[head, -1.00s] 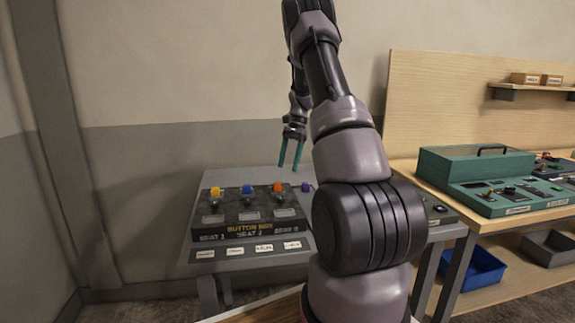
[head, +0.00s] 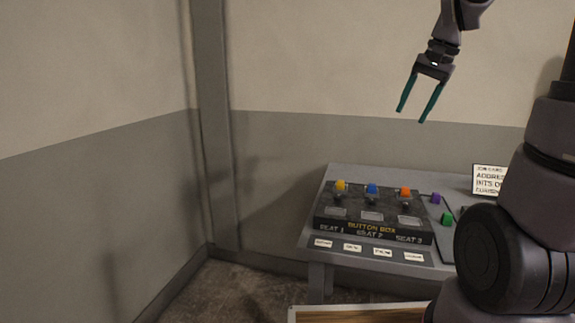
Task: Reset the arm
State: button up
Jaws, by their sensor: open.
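My gripper (head: 411,112) is in the upper right of the head view, raised in the air above the console table, in front of the wall. Its two teal fingers are apart and hold nothing. The button box (head: 345,222) sits on the grey table (head: 350,172) below it. Yellow (head: 341,186), blue (head: 372,188) and orange (head: 405,191) knobs stand in a row on the box, above the words SEAT 1, SEAT 2 and SEAT 3. My arm hides the right part of the table.
Several labels line the table's front. A wooden surface (head: 360,315) is at the bottom edge. The floor (head: 235,290) at left is clear.

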jog(key=s+a+r+n+t, duration=0.1)
jog(key=s+a+t, duration=0.1)
jog(key=s, duration=0.6)
jog(key=s+a+r+n+t, duration=0.1)
jog(key=s+a+n+t, duration=0.1)
jog(key=s+a, duration=0.2)
jog(key=shift+s+a+r+n+h, duration=0.2)
jog(key=shift+s+n+h, duration=0.1)
jog(key=shift+s, duration=1.6)
